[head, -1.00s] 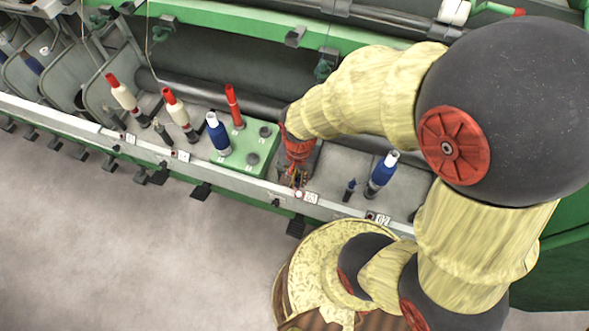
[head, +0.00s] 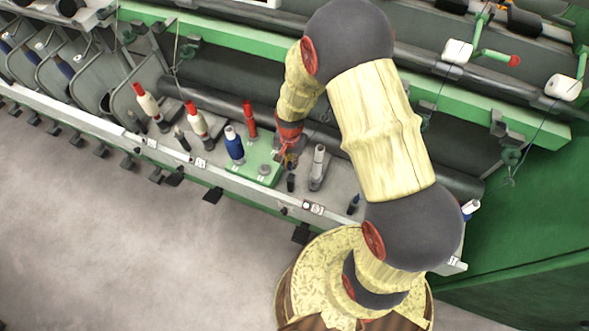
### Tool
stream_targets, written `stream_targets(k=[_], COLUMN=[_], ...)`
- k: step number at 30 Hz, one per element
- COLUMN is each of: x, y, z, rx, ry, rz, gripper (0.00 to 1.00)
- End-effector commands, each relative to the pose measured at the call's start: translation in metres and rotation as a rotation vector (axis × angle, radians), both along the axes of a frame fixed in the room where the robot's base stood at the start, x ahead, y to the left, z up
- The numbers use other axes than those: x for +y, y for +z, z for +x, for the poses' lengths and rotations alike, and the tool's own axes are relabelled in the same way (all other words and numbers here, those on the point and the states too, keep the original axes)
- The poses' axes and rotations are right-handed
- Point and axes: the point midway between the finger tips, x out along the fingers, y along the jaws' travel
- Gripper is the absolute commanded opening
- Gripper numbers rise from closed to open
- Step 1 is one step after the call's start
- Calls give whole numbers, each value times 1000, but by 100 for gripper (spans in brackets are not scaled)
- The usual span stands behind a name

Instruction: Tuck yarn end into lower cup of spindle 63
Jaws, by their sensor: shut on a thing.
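My gripper (head: 289,160) is small in the head view, pointing down over the spindle row, just left of a pale grey tube on a spindle (head: 317,165). It is shut; the yarn end between its fingers is too thin to make out. A short dark spindle (head: 291,182) stands just in front of and below my fingers. I cannot tell whether they touch. The number 63 cannot be read on the rail labels (head: 312,207), and the lower cup cannot be made out.
My arm hides part of the rail at right. The floor in front (head: 120,220) is clear.

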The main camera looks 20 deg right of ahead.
Motion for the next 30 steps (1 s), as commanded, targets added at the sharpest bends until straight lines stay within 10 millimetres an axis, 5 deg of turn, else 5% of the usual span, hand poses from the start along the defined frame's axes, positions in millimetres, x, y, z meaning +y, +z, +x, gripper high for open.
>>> stream_targets(k=[30], x=[0], y=[-48], z=[0], rx=[-1], ry=[2], rz=[1], gripper=[1])
